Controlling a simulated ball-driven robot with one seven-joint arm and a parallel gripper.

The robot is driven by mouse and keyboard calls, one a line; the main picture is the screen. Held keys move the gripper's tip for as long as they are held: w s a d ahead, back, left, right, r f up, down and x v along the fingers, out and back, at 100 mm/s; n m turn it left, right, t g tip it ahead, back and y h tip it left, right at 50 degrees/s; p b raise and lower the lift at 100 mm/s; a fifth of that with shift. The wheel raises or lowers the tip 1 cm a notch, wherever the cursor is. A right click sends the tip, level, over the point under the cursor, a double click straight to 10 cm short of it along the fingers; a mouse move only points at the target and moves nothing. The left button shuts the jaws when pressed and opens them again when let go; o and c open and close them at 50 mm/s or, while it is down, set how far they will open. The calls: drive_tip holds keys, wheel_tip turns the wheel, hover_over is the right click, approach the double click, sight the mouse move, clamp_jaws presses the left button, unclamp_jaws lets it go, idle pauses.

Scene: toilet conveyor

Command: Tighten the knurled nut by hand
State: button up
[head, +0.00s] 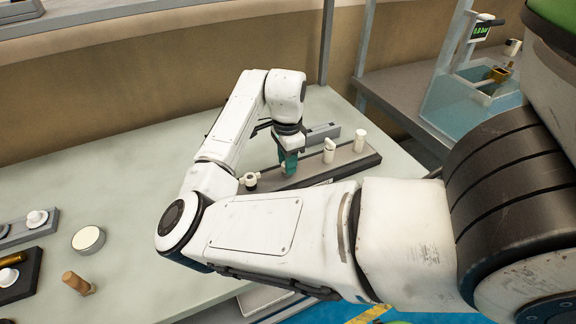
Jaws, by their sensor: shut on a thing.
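My gripper (289,166) points down at the middle of a long dark fixture board (310,172) on the table. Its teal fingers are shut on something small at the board. The fingers hide that thing, so I cannot make out the knurled nut itself. On the board, a white upright fitting (329,151) stands just right of my gripper, and a white capped post (360,141) stands further right. A small cream fitting with a dark base (250,181) is at the board's left end.
A grey block (322,133) lies behind the board. On the left are a round cream disc (88,240) and a wooden peg (77,284). A clear-walled tank (470,95) stands at right. The table's back left is clear.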

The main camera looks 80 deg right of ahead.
drive_tip(key=shift+f+m+b, duration=0.1)
drive_tip(key=shift+m+b, duration=0.25)
drive_tip(key=shift+m, duration=2.15)
drive_tip(key=shift+m+b, duration=0.65)
drive_tip(key=shift+m, duration=0.45)
drive_tip(key=m, duration=0.2)
drive_tip(key=shift+m, duration=0.4)
drive_tip(key=shift+b, duration=0.3)
drive_tip(key=m+b, duration=0.1)
drive_tip(key=m, duration=0.2)
drive_tip(key=shift+m, duration=1)
drive_tip(key=shift+b, duration=0.3)
